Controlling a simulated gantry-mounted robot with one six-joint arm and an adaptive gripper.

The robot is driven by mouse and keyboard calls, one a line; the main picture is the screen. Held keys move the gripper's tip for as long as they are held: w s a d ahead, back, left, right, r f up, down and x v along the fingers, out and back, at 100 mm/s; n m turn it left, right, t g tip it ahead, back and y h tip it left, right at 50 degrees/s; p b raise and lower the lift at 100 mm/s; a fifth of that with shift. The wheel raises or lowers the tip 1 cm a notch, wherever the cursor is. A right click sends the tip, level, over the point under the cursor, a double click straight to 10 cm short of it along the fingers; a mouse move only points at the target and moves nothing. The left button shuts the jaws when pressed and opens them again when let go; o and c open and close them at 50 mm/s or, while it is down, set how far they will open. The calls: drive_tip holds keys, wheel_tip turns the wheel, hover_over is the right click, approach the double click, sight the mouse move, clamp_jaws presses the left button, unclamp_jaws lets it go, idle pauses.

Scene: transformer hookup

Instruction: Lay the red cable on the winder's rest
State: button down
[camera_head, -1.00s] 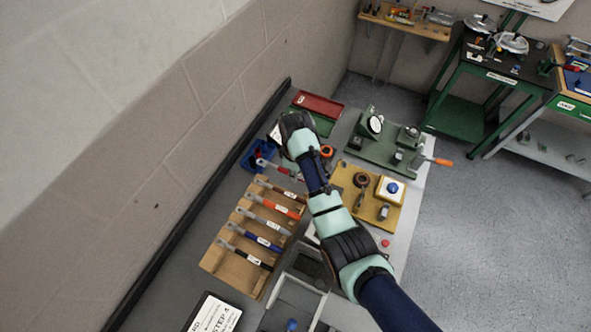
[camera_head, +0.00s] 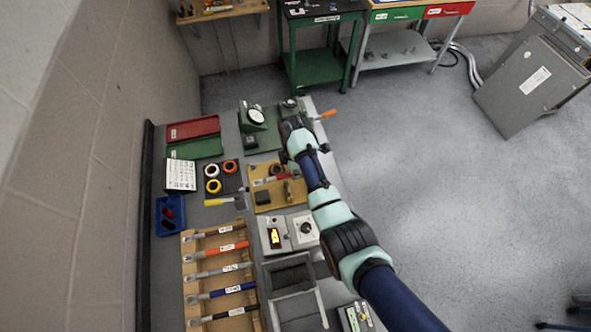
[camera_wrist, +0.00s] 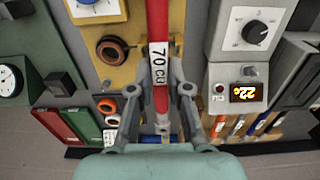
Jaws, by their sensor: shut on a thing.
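The red cable (camera_wrist: 157,25) with a white "70 CU" label runs upright through the wrist view, with a metal lug at its lower end. My gripper (camera_wrist: 160,92) is shut on it at the label. The winder (camera_head: 262,136) is a green base with a round white dial and an orange-handled crank, just beyond my wrist. Part of its green base (camera_wrist: 32,48) shows left of the cable in the wrist view. My wrist hides part of the winder; I cannot pick out its rest.
The yellow board (camera_head: 264,207) carries several small parts. Grey meter boxes (camera_head: 272,238) stand nearer, beside a wooden rack (camera_head: 188,249) of labelled cables. Tape rolls (camera_head: 214,186), a blue bin (camera_head: 160,222) and red and green trays (camera_head: 193,128) lie left.

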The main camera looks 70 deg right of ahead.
drive_tip(key=shift+r+p, duration=0.15)
drive_tip(key=shift+p, duration=0.15)
wheel_tip(320, 180, down, 11)
drive_tip(key=b, duration=0.7)
drive_tip(key=shift+s+r+b, duration=0.1)
drive_tip(key=shift+r+b, duration=0.05)
drive_tip(key=shift+b, duration=0.25)
drive_tip(key=shift+f, duration=0.3)
idle(0.4)
drive_tip(key=c, duration=1)
unclamp_jaws()
drive_tip(key=shift+c, duration=0.2)
drive_tip(key=shift+r, duration=0.1)
wheel_tip(320, 180, up, 7)
drive_tip(key=p, duration=0.7)
